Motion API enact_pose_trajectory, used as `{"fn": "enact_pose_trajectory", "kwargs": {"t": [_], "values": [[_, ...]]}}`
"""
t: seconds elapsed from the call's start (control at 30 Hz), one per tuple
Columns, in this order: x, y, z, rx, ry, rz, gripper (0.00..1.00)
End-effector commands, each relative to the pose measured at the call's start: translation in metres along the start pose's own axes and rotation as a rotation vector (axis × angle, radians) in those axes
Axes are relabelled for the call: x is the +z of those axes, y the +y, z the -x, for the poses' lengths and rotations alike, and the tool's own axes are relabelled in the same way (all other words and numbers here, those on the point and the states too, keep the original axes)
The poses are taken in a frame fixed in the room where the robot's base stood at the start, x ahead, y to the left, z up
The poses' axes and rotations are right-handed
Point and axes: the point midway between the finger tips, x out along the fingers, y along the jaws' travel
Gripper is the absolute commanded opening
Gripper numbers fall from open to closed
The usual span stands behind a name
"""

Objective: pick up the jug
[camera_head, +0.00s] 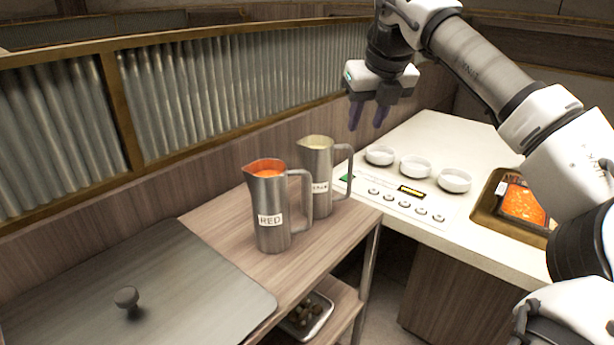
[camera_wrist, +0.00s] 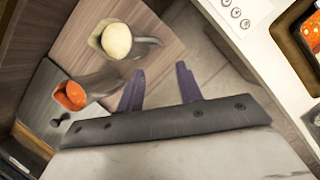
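Two steel jugs stand upright on the wooden side table. The nearer jug (camera_head: 270,215) has a "RED" label and orange-red sauce inside; it also shows in the wrist view (camera_wrist: 70,96). My gripper (camera_head: 368,117) is raised above and beyond the jugs, fingers pointing down. In the wrist view its purple fingers (camera_wrist: 159,85) are apart with nothing between them.
The wooden table (camera_head: 215,228) has a lidded metal plate (camera_head: 185,285) at left and a lower shelf tray (camera_head: 308,318). The white counter (camera_head: 435,135) carries several small white bowls (camera_head: 415,167), knobs, and a framed orange dish (camera_head: 522,203). A corrugated partition (camera_head: 235,80) stands behind.

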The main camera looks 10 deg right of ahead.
Motion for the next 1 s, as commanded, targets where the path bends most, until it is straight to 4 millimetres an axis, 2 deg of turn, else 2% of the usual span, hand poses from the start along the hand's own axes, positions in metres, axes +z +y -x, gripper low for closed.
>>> {"fn": "enact_pose_trajectory", "kwargs": {"t": [0.13, 0.4, 0.77, 1.0], "values": [[-0.001, -0.001, -0.016, -0.001, 0.002, -0.001, 0.36], [0.000, 0.000, -0.067, 0.001, 0.002, 0.000, 0.36], [0.000, 0.000, -0.094, 0.001, 0.002, 0.000, 0.36], [0.000, 0.001, -0.130, 0.003, 0.001, 0.000, 0.36]]}}
